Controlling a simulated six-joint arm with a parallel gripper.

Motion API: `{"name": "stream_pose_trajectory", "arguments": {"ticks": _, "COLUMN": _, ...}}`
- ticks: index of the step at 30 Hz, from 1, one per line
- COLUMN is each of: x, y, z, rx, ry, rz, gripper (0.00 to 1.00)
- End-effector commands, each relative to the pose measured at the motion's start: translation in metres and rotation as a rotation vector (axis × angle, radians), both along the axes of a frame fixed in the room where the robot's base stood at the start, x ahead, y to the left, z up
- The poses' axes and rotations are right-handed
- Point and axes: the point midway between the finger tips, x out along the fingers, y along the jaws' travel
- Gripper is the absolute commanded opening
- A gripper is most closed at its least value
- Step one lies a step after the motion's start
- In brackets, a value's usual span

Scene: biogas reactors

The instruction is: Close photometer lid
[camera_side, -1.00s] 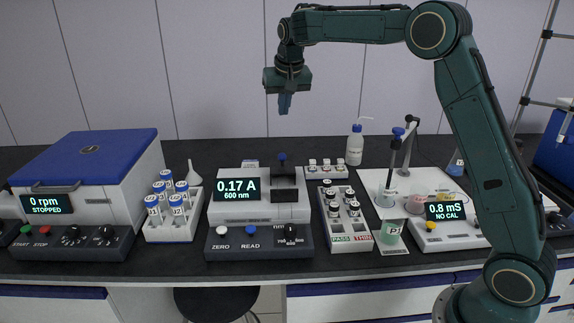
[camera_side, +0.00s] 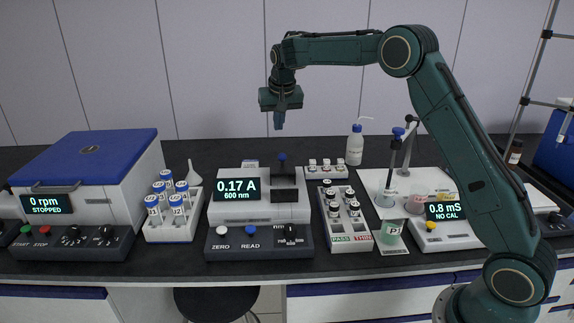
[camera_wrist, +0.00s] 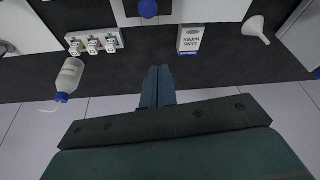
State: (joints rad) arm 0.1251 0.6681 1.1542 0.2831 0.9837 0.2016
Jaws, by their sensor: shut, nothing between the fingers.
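The photometer (camera_side: 258,212) is a white and dark grey instrument at the middle of the bench, its display reading 0.17 A, 600 nm. Its dark lid (camera_side: 284,171) has a blue knob (camera_side: 282,157) at its top and appears raised behind a dark area of the housing. I cannot tell its exact angle. The knob also shows at the top edge of the wrist view (camera_wrist: 149,8). My gripper (camera_side: 279,122) points down in the air above and behind the lid, apart from it. Its blue fingers (camera_wrist: 158,72) are together and empty.
A white rack of blue-capped tubes (camera_side: 173,220) stands left of the photometer. A vial rack (camera_side: 347,240) is close on its right. Behind are a small vial holder (camera_side: 327,170), a wash bottle (camera_side: 355,147) and a lens wipes box (camera_wrist: 191,39). The air around my gripper is clear.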

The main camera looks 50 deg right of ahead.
Motion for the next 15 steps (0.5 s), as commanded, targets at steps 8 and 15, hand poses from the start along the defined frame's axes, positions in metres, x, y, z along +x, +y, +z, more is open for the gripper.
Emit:
{"name": "stream_pose_trajectory", "arguments": {"ticks": 8, "x": 0.012, "y": -0.008, "z": -0.040, "rx": 0.000, "ry": 0.002, "rz": 0.000, "gripper": 0.00}}
{"name": "stream_pose_trajectory", "arguments": {"ticks": 15, "x": 0.013, "y": -0.008, "z": -0.059, "rx": -0.001, "ry": -0.001, "rz": 0.001, "gripper": 0.00}}
